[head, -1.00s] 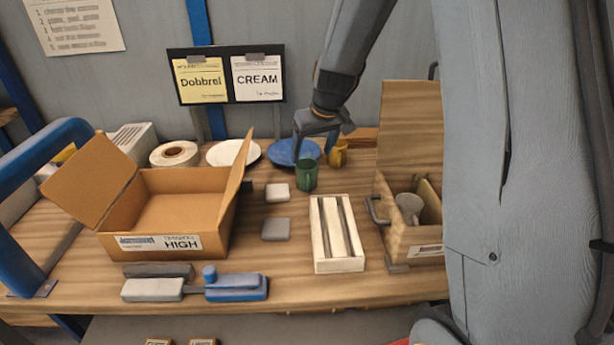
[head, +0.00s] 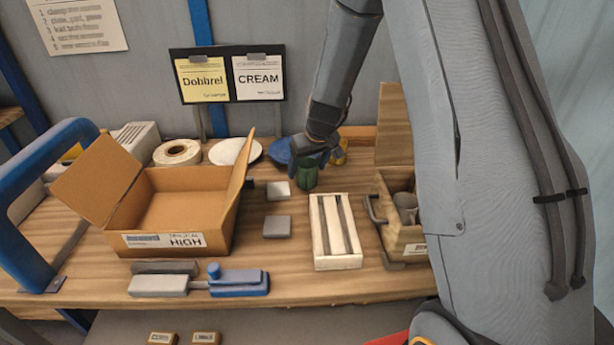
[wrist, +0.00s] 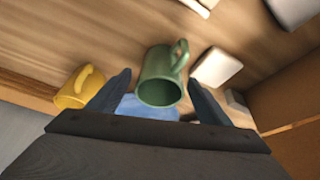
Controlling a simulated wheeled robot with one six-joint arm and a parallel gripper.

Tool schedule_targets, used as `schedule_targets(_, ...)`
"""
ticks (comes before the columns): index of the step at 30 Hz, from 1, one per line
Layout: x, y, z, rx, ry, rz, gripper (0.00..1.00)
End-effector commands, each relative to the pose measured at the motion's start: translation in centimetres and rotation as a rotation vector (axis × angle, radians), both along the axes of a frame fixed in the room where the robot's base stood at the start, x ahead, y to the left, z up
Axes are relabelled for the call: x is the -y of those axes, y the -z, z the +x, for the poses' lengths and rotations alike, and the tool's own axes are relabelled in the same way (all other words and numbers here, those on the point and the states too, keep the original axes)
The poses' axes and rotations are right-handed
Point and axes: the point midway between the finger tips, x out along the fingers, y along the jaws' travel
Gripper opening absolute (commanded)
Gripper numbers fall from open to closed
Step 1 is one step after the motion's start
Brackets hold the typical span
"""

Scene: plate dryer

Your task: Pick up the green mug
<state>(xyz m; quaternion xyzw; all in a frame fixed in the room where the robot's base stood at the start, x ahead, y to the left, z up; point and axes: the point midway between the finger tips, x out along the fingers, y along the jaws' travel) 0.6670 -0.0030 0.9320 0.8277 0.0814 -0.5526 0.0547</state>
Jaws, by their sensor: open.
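The green mug (head: 307,174) stands on the wooden table, behind the white slotted rack. In the wrist view the green mug (wrist: 160,78) lies between the two fingers, its handle pointing away from my gripper. My gripper (head: 308,158) is at the mug's rim in the head view and hides part of its top. In the wrist view the fingers of my gripper (wrist: 158,92) are spread on either side of the mug, with a visible gap on each side. The mug is not held.
A yellow mug (wrist: 80,88) stands close beside one finger; it also shows in the head view (head: 339,152).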

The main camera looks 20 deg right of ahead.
Motion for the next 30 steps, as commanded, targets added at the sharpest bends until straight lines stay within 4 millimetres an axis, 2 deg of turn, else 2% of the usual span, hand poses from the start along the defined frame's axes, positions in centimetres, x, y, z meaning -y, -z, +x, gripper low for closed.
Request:
schedule_targets(2, 0.0, 0.0, 0.0, 0.000, 0.000, 0.000, 0.72)
schedule_targets(11, 0.0, 0.0, 0.0, -0.001, 0.000, 0.000, 0.21)
schedule_targets(20, 0.0, -0.5, 0.1, 0.002, 0.000, 0.000, 0.20)
schedule_targets(23, 0.0, -1.7, 0.1, 0.004, -0.001, 0.000, 0.20)
schedule_targets(30, 0.0, -6.1, 0.2, 0.005, -0.001, 0.000, 0.20)
